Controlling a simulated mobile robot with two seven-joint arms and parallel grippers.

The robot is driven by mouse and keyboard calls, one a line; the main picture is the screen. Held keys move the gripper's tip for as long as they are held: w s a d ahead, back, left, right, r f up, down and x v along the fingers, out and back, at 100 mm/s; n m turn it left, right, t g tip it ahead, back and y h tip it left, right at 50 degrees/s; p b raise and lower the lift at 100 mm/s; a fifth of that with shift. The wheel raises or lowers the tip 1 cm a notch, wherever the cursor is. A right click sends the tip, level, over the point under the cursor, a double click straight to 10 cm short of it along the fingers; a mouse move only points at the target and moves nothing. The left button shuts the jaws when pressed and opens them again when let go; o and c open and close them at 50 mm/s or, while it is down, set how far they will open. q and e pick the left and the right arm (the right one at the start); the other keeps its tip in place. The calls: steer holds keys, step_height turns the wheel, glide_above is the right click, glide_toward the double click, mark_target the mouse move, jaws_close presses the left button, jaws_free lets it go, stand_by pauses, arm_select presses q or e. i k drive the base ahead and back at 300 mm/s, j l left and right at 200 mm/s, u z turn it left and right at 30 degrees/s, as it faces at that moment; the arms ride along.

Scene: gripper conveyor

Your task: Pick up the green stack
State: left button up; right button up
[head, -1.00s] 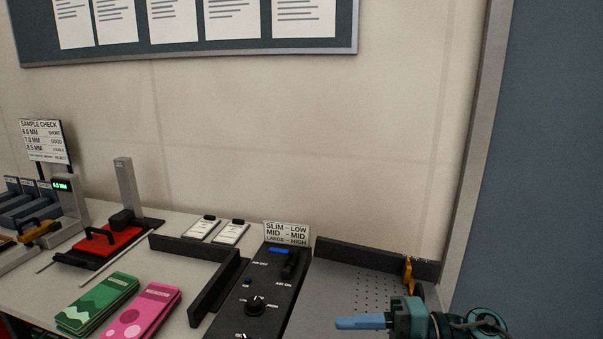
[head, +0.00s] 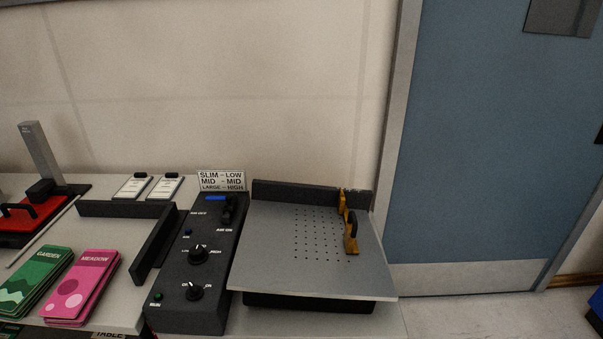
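The green stack (head: 36,277), marked GARDEN, lies at the left on the light table, its cards a little fanned at the side. A pink stack (head: 82,284), marked MEADOW, lies just to its right; the two are close together. Neither of my grippers is in the head view.
A black L-shaped fence (head: 151,243) stands right of the stacks. Beyond it are a black control box (head: 196,285) with knobs and a grey perforated plate (head: 275,270) with a yellow clamp (head: 351,233). A red device (head: 17,221) stands behind the green stack. A blue door (head: 490,140) is at the right.

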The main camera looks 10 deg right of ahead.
mark_target(20, 292)
steer(key=u, duration=1.3)
steer(key=z, duration=0.5)
steer(key=j+z, duration=0.2)
steer(key=z, duration=0.3)
steer(key=i+j+z, duration=0.1)
steer(key=z, duration=0.35)
steer(key=j+z, duration=0.4)
steer(key=k+j+z, duration=0.15)
steer(key=j+z, duration=0.3)
steer(key=k+j+z, duration=0.15)
steer(key=j, duration=0.2)
steer(key=k+j+z, duration=0.15)
steer(key=j, duration=0.25)
steer(key=k+j+z, duration=0.1)
steer(key=j, duration=0.25)
steer(key=k+j, duration=0.15)
steer(key=j, duration=0.2)
steer(key=k+j, duration=0.1)
steer(key=j, duration=0.2)
steer(key=k+j+z, duration=0.1)
steer(key=j, duration=0.25)
steer(key=k, duration=0.05)
